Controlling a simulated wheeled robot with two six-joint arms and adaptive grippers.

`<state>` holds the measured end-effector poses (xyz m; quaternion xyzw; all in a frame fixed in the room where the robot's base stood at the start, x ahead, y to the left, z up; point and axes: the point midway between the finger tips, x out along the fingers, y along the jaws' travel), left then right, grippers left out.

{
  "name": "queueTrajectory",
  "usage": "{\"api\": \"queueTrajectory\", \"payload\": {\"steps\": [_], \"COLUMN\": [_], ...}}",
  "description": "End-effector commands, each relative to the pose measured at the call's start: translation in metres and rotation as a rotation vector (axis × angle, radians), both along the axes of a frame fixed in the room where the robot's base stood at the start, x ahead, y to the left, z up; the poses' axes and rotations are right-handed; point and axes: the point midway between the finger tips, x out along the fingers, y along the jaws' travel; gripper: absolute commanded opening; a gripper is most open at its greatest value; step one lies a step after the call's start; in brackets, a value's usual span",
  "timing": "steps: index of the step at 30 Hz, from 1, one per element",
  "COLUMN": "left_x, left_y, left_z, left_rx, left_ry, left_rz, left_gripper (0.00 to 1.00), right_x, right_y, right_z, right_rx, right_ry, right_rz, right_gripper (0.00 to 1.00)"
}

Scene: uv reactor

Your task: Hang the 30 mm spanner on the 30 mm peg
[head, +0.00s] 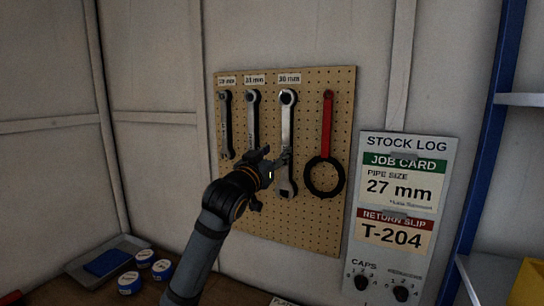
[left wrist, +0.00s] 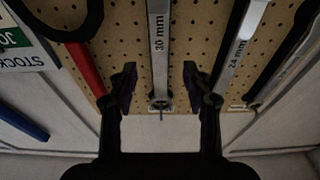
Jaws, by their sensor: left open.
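The 30 mm spanner (head: 286,130) is a silver wrench hanging upright on the pegboard, its ring end at the 30 mm peg under the "30 mm" label (head: 289,78). In the left wrist view the spanner (left wrist: 159,45), marked "30 mm", lies between my fingers, its ring end around the peg (left wrist: 161,113). In the left wrist view the gripper (left wrist: 160,82) is open, with gaps on both sides of the shank. My right gripper is not in view.
The pegboard (head: 325,225) also holds a 24 mm spanner (head: 253,115), a smaller spanner (head: 226,130) on the left and a red-handled ring tool (head: 328,125) on the right. A stock log board (head: 447,215) stands to the right. Blue-and-white tins (head: 144,258) sit low at left.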

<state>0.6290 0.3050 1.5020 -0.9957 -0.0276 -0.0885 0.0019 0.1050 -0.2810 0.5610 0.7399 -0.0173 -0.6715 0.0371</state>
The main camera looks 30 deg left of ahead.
Motion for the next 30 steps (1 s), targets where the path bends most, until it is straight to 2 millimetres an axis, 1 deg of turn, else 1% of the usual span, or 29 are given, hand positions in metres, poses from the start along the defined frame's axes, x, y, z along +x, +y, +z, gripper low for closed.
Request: {"api": "queueTrajectory", "payload": {"steps": [3,6,12,18,30], "left_x": [-0.022,-0.04,-0.059,-0.065,-0.065], "left_y": [-0.001,-0.003,-0.003,-0.005,-0.005], "left_z": [-0.004,-0.007,-0.009,-0.01,-0.01], "left_rx": [0.012,0.013,0.008,0.004,0.002], "left_ry": [-0.001,-0.001,-0.005,-0.005,-0.005], "left_rz": [0.002,0.001,0.002,-0.002,-0.003], "left_gripper": [0.5,0.5,0.5,0.5,0.5], "right_x": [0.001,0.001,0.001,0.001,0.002], "right_y": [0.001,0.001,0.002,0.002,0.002], "right_z": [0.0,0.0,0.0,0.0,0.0], "right_rx": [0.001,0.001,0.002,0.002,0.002], "right_ry": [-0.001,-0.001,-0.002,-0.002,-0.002], "right_rz": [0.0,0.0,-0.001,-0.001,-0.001], "right_gripper": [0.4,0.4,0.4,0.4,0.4]}}
